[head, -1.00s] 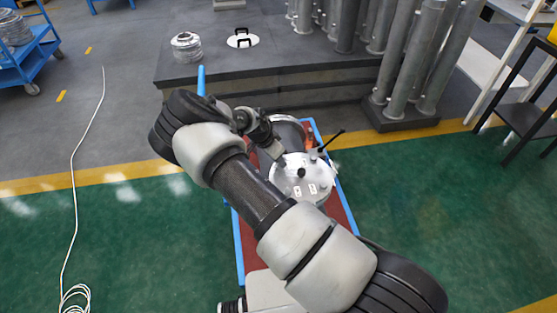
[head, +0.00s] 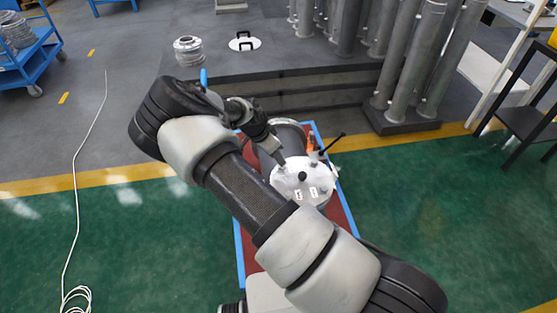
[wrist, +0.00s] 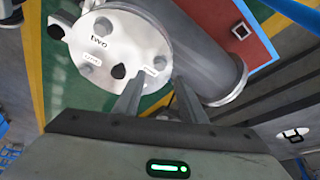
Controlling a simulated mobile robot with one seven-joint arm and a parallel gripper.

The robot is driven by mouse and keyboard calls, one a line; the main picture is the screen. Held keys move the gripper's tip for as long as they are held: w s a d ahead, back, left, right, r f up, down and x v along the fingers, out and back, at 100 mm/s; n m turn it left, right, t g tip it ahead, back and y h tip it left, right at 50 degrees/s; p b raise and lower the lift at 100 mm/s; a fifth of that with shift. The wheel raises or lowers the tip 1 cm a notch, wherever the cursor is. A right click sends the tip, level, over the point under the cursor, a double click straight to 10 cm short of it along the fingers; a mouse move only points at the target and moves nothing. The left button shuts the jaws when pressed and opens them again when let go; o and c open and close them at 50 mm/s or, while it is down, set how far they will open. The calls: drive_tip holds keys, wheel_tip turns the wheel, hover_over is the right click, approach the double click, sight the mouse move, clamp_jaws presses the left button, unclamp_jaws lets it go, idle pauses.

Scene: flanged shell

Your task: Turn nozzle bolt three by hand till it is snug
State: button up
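The flanged shell's white round end plate (head: 305,190) lies on a red and blue cart in the head view. In the wrist view the plate (wrist: 120,35) carries the word "two", small labels, grey round bolt heads and a black knob (wrist: 118,71). I cannot read a "three", so I cannot tell which bolt is nozzle bolt three. My gripper (wrist: 157,84) has its two fingers apart, with nothing seen between them, at the plate's near edge. In the head view my gripper (head: 279,158) is beside the plate's upper left edge, partly hidden by my arm.
A grey pipe (wrist: 210,60) runs beside the plate in the wrist view. In the head view, a dark rod (head: 333,143) and an orange item (head: 311,143) stand by the plate. Behind are a grey platform (head: 300,75) and upright pipes (head: 398,65).

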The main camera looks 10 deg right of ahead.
drive_tip(key=p+v, duration=0.1)
drive_tip(key=v, duration=1)
drive_tip(key=shift+r, duration=0.4)
drive_tip(key=shift+a, duration=0.1)
drive_tip(key=s+d+r+n+y+p, duration=0.1)
drive_tip(key=s+r+n+y+p, duration=0.1)
drive_tip(key=s+r, duration=0.5)
drive_tip(key=s+r+n+y+p, duration=0.1)
drive_tip(key=s+r+y+p, duration=0.15)
drive_tip(key=r, duration=0.85)
drive_tip(key=s+d+r+n+y+p, duration=0.1)
drive_tip(key=s+r+n+p, duration=0.1)
drive_tip(key=s+r, duration=0.45)
drive_tip(key=s+d+r+n+t+p, duration=0.1)
drive_tip(key=s+d+r+n+p, duration=0.1)
drive_tip(key=s+r, duration=0.5)
drive_tip(key=s+d+r+n+t+h+p, duration=0.1)
drive_tip(key=s+d+r+n+t+p, duration=0.1)
drive_tip(key=s+r+n, duration=0.3)
drive_tip(key=s+r, duration=0.3)
drive_tip(key=shift+d+r, duration=0.2)
drive_tip(key=shift+r, duration=0.2)
drive_tip(key=shift+h, duration=0.25)
